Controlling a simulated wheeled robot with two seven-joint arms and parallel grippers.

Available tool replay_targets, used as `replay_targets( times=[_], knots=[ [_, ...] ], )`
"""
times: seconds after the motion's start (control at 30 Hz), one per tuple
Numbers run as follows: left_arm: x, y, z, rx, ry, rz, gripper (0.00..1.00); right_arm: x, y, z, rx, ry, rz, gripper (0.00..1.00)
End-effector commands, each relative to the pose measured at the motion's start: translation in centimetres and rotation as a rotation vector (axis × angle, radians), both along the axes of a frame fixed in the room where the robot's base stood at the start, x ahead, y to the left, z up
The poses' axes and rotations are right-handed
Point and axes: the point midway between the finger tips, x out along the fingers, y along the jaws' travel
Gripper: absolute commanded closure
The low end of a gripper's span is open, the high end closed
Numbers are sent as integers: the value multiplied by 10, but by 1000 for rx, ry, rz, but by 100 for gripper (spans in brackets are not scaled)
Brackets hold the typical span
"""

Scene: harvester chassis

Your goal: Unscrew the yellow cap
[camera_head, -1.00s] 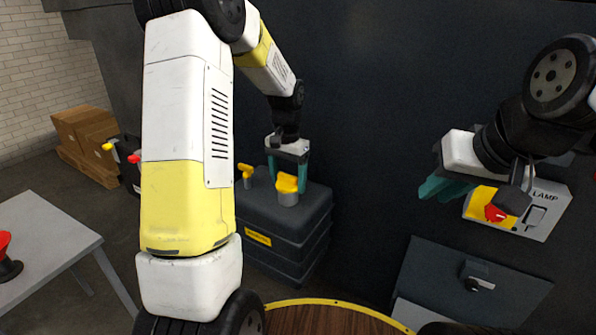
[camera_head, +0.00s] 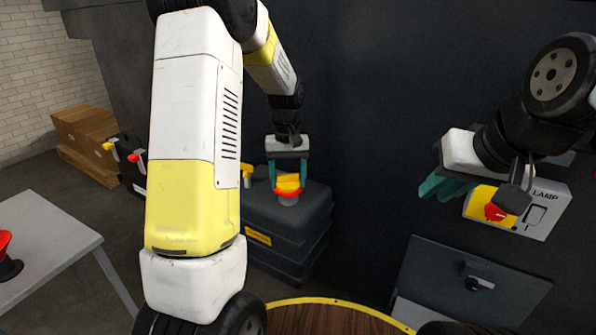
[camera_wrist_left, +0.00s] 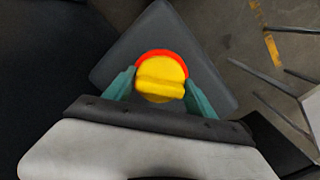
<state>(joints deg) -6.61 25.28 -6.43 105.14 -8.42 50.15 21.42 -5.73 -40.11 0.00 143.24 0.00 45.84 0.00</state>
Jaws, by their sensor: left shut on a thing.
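The yellow cap (camera_head: 288,183) sits on a short neck on top of the dark tank (camera_head: 285,235). A red-orange ring shows around the neck just under the cap. My left gripper (camera_head: 288,186) reaches down from above and is shut on the cap, one teal finger on each side. In the left wrist view the cap (camera_wrist_left: 160,78) lies between the two fingers, its raised grip bar roughly crosswise, with the red-orange ring (camera_wrist_left: 158,54) along its far edge. My right gripper (camera_head: 445,187) is at the right, by the lamp box, teal fingers seen from the side; its gap is unclear.
A smaller yellow fitting (camera_head: 247,172) stands on the tank left of the cap. The lamp box (camera_head: 540,215) with a red knob is on the right wall. A grey table (camera_head: 45,240) and cardboard boxes (camera_head: 85,135) are at the left.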

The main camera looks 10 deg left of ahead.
Motion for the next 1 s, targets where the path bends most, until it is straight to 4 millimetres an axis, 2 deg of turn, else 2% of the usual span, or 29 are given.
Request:
replay_targets(
  times=[0.63, 0.77, 1.0],
  knots=[
    [0, -1, 1, 0, -1, 1147, 94, 0, 0, 0, 0, 0, 0, 80],
    [0, 0, 0, 0, -1, 1261, 94, 0, 0, 0, 0, 0, 0, 80],
    [1, 0, 8, -2, -2, 1253, 94, 0, 0, 0, 0, 0, 0, 80]
  ],
)
